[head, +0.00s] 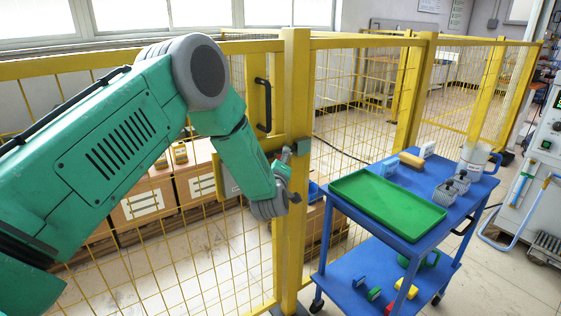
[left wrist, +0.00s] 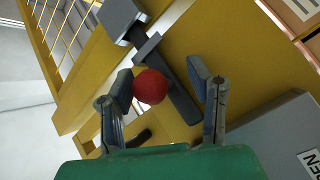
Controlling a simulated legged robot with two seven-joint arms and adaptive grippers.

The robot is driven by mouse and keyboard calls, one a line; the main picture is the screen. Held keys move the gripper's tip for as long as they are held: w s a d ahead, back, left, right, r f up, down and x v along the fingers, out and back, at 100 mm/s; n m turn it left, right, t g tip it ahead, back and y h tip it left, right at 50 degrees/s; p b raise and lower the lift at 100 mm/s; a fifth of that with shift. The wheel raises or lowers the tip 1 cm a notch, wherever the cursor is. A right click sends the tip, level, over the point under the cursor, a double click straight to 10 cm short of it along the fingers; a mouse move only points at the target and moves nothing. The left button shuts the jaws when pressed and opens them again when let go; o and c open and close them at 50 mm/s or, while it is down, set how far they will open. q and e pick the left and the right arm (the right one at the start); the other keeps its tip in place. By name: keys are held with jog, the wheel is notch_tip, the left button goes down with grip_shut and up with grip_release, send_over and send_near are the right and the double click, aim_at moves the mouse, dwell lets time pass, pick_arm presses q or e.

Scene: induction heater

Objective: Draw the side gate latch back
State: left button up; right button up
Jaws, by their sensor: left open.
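The side gate latch shows in the left wrist view as a grey bolt (left wrist: 178,92) on a yellow plate, with a round red knob (left wrist: 150,86). The bolt's far end reaches a grey catch block (left wrist: 118,17). In the head view the catch (head: 303,146) sits on the yellow gate post (head: 293,70); my arm mostly hides the latch. My left gripper (left wrist: 163,84) is open, with one finger on each side of the red knob. I cannot tell whether the fingers touch it. In the head view my left gripper (head: 283,162) is beside the post. My right gripper is not in view.
A black gate handle (head: 262,105) is above the latch. Yellow mesh fencing (head: 345,85) runs on both sides of the post. A blue cart (head: 405,245) with a green tray (head: 388,203) stands close on the right. Cardboard boxes (head: 145,203) are behind the mesh.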

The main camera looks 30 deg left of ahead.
pick_arm(q)
jog(key=shift+d+r, duration=0.15)
jog(key=shift+d, duration=0.2)
jog(key=shift+d+r, duration=0.15)
jog(key=shift+d, duration=0.15)
grip_shut()
jog(key=shift+s+a+p, duration=0.2)
jog(key=shift+s+a, duration=0.25)
jog(key=shift+s, duration=0.35)
jog(key=shift+s+a+p, duration=0.2)
jog(key=shift+s+a, duration=0.25)
jog(key=shift+s, duration=0.3)
jog(key=shift+w, duration=0.1)
jog(key=shift+c, duration=0.9)
grip_release()
jog(key=shift+o, duration=0.9)
jog(key=shift+a, duration=0.1)
